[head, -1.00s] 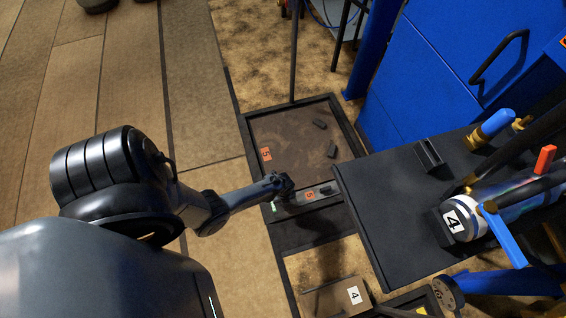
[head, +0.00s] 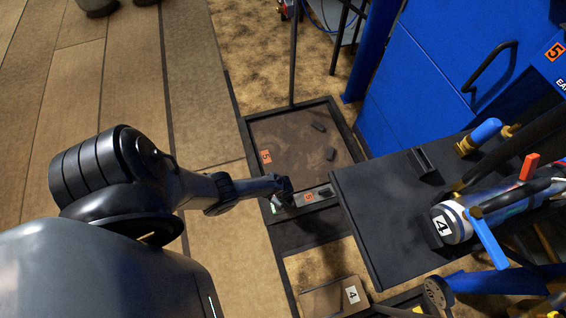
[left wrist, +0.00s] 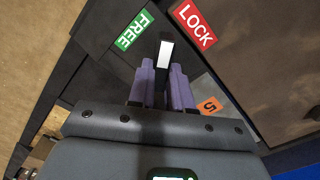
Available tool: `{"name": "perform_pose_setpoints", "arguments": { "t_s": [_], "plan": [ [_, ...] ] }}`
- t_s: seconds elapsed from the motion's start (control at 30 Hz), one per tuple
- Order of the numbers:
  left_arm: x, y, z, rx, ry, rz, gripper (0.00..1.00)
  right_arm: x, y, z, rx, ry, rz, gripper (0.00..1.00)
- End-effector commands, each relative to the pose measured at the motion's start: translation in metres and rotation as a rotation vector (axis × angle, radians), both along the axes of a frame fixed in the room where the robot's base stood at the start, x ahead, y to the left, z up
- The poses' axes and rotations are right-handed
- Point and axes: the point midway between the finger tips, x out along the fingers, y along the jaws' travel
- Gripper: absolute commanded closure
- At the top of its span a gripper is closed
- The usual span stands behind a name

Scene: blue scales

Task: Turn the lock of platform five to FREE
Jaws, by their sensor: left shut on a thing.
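Platform five (head: 275,135) is a brown plate in a black frame at the middle of the head view, with an orange 5 label (head: 266,156). Its lock sits on the dark strip at the near edge, beside a second orange 5 label (head: 308,197). My left gripper (head: 283,192) is at this lock. In the left wrist view its purple fingers (left wrist: 162,84) are shut on the dark lock lever, whose white tip (left wrist: 166,54) shows beyond them. The tip points between the green FREE label (left wrist: 134,30) and the red LOCK label (left wrist: 194,25). My right gripper is out of view.
A black table (head: 375,215) with a blue-handled valve (head: 488,238) stands right of the lock. A box marked 4 (head: 330,298) lies below. A thin black post (head: 294,60) rises behind the platform. Wooden floor lies open on the left.

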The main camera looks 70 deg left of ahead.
Motion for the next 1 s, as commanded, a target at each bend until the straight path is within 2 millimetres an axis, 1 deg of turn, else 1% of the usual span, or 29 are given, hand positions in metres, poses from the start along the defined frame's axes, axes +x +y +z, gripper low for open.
{"name": "perform_pose_setpoints", "arguments": {
  "t_s": [0.6, 0.8, 1.0],
  "plan": [
    [-0.0010, -0.0001, 0.0002, 0.000, 0.002, 0.585, 1.00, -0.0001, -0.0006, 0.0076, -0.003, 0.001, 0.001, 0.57],
    [-0.0003, 0.0001, 0.0004, 0.000, 0.002, 0.746, 1.00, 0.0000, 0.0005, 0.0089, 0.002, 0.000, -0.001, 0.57],
    [-0.0007, -0.0002, 0.0002, 0.001, 0.003, 0.863, 1.00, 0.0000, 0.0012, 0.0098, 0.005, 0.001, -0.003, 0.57]
  ]
}}
